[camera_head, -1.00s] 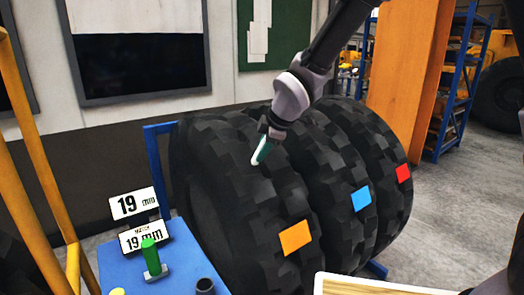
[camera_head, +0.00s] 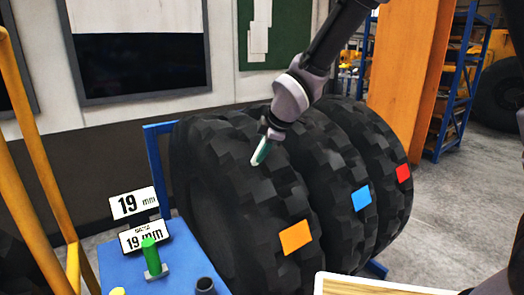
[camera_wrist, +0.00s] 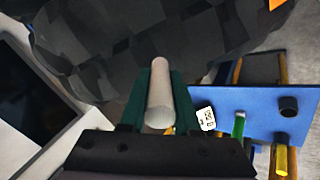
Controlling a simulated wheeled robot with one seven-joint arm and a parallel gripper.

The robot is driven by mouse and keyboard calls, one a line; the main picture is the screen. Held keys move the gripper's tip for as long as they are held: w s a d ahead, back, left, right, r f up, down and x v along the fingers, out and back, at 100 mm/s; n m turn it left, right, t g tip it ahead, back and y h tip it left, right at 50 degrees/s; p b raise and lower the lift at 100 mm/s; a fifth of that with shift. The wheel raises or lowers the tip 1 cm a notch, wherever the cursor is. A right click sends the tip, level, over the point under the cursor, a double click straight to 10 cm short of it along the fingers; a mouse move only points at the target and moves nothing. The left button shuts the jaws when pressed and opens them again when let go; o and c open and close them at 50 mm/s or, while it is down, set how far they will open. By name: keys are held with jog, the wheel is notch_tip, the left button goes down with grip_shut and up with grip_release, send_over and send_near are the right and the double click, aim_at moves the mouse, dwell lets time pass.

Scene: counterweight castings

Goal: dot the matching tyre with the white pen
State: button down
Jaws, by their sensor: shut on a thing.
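My gripper (camera_head: 266,142) is shut on the white pen (camera_head: 260,152), in front of the upper tread of the tyre with the orange patch. In the wrist view the pen (camera_wrist: 160,97) sits between green fingers, its far end toward the dark tread; I cannot tell if it touches. Three tyres stand side by side in a row: the orange-patch tyre (camera_head: 245,205) nearest, the blue-patch tyre (camera_head: 338,165) in the middle, the red-patch tyre (camera_head: 375,140) farthest. Two cards (camera_head: 134,203) (camera_head: 145,236) on the blue stand read "19 mm". No white dot shows on the visible treads.
The blue stand (camera_head: 120,262) at lower left bears a green peg (camera_head: 151,257) and a dark cylinder (camera_head: 205,286). A yellow rail (camera_head: 45,170) stands at far left. A blue rack post (camera_head: 152,160) stands beside the tyres. Floor is open at right.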

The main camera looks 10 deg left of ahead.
jog(key=shift+w+a+f, duration=0.15)
jog(key=shift+a+f, duration=0.05)
jog(key=shift+f, duration=0.2)
dwell(0.8)
jog(key=shift+v, duration=3)
